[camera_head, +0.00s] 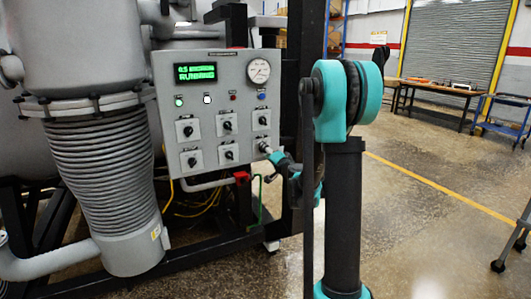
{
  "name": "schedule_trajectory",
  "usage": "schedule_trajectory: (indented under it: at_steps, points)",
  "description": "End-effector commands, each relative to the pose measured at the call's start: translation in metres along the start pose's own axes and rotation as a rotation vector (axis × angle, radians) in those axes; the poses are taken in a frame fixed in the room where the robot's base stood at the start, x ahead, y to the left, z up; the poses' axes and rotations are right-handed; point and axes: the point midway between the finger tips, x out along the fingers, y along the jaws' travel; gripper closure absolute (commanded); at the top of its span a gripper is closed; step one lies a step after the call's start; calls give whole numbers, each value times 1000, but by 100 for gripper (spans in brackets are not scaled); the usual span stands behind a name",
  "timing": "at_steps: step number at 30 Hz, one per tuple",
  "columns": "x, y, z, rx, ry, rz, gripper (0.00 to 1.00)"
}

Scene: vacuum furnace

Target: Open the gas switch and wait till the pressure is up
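The grey control panel (210,108) stands left of centre. It carries several black rotary switches on pale plates, such as the upper right one (262,120) and the lower middle one (229,155). Their labels are too small to read, so I cannot tell which is the gas switch. My gripper (266,149) is at the panel's lower right corner and covers the spot there. I cannot tell whether its fingers hold anything. The round pressure gauge (258,71) is at the upper right; its reading is too small. The green display (195,72) reads "RUNNING" below a small value.
A grey vessel with ribbed bellows (98,170) stands left of the panel. A dark frame post (294,110) rises right of it. A red part and green rod (256,205) are below. Open floor lies right, with a workbench (435,90) behind.

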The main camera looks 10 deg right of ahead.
Motion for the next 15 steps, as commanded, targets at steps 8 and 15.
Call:
schedule_trajectory:
  at_steps: [8,15]
  points:
    - [3,0,0,0,0,0,45]
    - [3,0,0,0,0,0,67]
